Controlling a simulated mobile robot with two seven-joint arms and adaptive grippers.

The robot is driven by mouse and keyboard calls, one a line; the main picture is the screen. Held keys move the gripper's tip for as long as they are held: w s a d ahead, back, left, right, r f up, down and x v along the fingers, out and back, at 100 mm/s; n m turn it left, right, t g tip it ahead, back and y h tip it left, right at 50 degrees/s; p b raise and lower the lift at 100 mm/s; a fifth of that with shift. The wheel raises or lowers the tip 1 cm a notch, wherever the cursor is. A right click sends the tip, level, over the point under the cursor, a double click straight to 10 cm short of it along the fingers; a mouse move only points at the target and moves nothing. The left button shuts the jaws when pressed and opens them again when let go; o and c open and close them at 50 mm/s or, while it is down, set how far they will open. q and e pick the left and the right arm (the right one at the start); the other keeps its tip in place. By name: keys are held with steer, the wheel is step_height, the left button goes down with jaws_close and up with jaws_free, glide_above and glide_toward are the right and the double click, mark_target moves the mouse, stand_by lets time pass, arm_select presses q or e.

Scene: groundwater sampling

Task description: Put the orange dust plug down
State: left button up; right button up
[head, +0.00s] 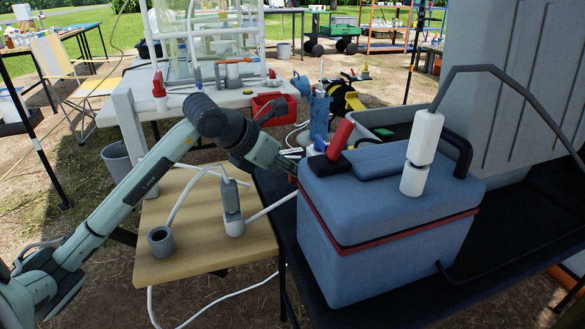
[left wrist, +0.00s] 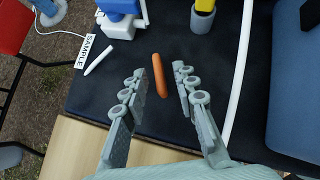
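The orange dust plug (left wrist: 159,76) shows in the left wrist view as a small orange rod on the dark tabletop, between the fingers of my left gripper (left wrist: 160,68). The fingers are spread, with a gap on each side of the plug, and neither appears to touch it. In the head view my left gripper (head: 288,166) reaches down over the dark table beside the blue cooler. Its fingertips are partly hidden by the cooler, and I cannot make out the plug there. My right gripper is in neither view.
The blue cooler (head: 385,240) stands close on the right. A wooden table (head: 200,262) holds a grey cup (head: 161,242). Around the plug are a white pen (left wrist: 98,60), a SAMPLE label (left wrist: 93,50), a grey holder (left wrist: 202,20) and a white hose (left wrist: 239,75). Dark tabletop (left wrist: 88,97) is bare left of the fingers.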

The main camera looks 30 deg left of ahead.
arm_select(q)
steer(key=shift+r, duration=0.15)
steer(key=shift+s+a+r+p, duration=0.1)
steer(key=shift+s+r+p, duration=0.2)
steer(key=shift+r, duration=0.2)
steer(key=shift+s+a+r+p, duration=0.1)
steer(key=shift+s+r+p, duration=0.05)
steer(key=shift+r+p, duration=0.25)
steer(key=v, duration=1)
steer(key=shift+s+r+b, duration=0.25)
steer(key=shift+s+b, duration=0.05)
steer(key=shift+b, duration=0.1)
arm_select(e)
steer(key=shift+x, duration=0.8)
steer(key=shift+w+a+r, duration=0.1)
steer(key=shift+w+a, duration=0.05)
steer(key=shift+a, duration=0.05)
